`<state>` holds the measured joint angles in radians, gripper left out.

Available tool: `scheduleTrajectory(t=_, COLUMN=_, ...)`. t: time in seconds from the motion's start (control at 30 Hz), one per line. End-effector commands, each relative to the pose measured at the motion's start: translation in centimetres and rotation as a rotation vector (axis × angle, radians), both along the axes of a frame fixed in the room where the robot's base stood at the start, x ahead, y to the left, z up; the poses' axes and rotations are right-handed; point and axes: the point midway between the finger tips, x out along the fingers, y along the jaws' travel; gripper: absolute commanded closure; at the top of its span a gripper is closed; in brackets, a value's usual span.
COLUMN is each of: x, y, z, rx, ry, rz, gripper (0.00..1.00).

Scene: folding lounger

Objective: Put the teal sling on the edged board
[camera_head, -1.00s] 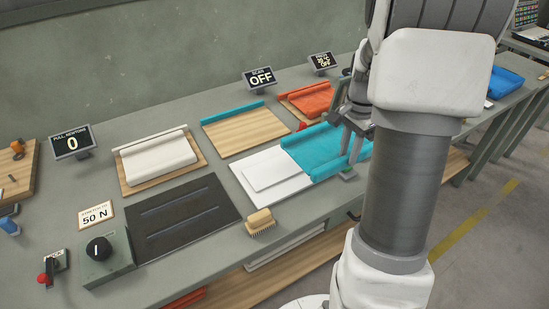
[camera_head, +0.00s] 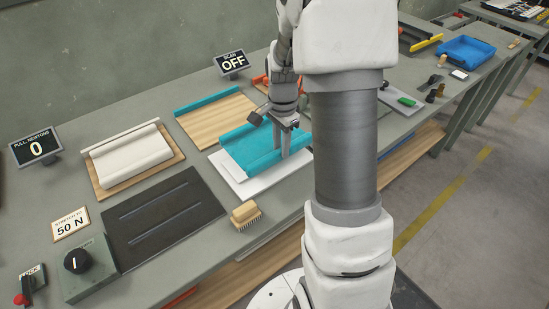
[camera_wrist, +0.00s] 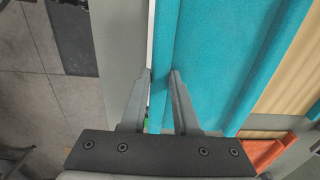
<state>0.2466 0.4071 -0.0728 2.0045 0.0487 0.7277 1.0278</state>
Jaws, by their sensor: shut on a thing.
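The teal sling (camera_head: 250,148) has a rolled edge and lies over or just above a white slab (camera_head: 230,181), whose front and left rim show. My gripper (camera_head: 281,148) points down at the sling's right end. In the wrist view my gripper (camera_wrist: 160,75) is shut on a rolled edge of the teal sling (camera_wrist: 215,60). A wooden board with a teal strip along its back edge (camera_head: 222,123) lies just behind the sling, otherwise bare. My arm hides part of the sling's right side.
A cream sling (camera_head: 130,158) on a wooden board and a dark grooved plate (camera_head: 162,217) lie to the left. A brush (camera_head: 245,214) lies in front of the slab. A sign reading OFF (camera_head: 231,63) stands at the back.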

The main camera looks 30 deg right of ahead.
Motion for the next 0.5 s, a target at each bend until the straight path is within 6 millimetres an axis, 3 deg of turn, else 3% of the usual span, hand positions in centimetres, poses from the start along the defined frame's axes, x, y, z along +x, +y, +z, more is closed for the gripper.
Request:
scheduleTrajectory(t=0.1, x=0.5, y=1.2, z=-0.7, rx=-0.001, ry=-0.001, rz=0.002, gripper=1.0)
scheduleTrajectory(t=0.27, x=0.6, y=1.5, z=-1.6, rx=0.0, ry=0.001, rz=-0.001, gripper=1.0)
scheduleTrajectory(t=0.5, x=0.6, y=1.5, z=-4.8, rx=0.0, ry=0.001, rz=0.0, gripper=1.0)
